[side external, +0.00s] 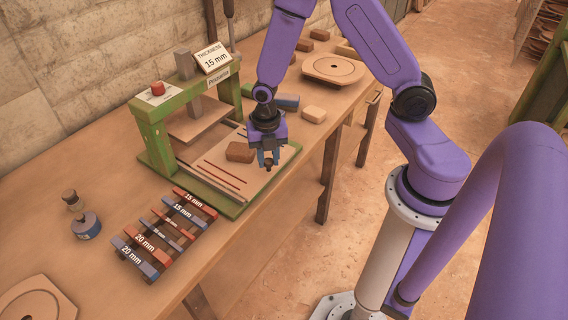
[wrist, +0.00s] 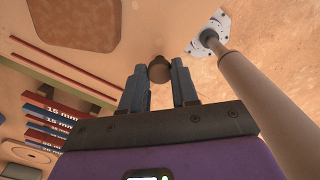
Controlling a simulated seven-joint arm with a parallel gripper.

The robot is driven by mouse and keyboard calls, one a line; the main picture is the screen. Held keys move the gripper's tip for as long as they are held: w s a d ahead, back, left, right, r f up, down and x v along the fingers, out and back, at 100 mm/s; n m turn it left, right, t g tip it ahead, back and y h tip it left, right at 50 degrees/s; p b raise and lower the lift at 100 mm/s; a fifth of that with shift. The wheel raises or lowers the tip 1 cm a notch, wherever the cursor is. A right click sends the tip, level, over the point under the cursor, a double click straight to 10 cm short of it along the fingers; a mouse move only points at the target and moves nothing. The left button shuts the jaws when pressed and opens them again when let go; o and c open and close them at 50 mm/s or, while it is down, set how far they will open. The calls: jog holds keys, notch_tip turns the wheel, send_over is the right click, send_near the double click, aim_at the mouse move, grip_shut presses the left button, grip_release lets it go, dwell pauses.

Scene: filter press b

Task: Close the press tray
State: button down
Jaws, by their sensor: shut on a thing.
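The press (side external: 190,115) is a green frame with a red button and a raised plate. Its tray (side external: 215,170) is a flat wooden board pulled out in front of the frame, with a brown block (side external: 240,152) lying on it and red strips along it. My gripper (side external: 268,163) is at the tray's front edge, with its fingers shut on a dark round knob. In the wrist view the knob (wrist: 159,69) sits between the two fingertips, and the tray (wrist: 60,30) fills the upper left.
Red and blue thickness bars (side external: 165,230), marked 15 mm and 20 mm, lie left of the tray. A blue jar (side external: 86,226) and a small bottle (side external: 72,201) stand further left. A pale block (side external: 313,114) and a blue cylinder (side external: 288,102) are right of the press. The floor in front is open.

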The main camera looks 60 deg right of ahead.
aim_at(232, 144)
jog(key=w, duration=1.2)
jog(key=shift+w, duration=0.4)
jog(key=c, duration=0.8)
grip_release()
jog(key=shift+c, duration=0.2)
jog(key=shift+r, duration=0.1)
notch_tip(232, 144, up, 17)
jog(key=shift+r, duration=0.1)
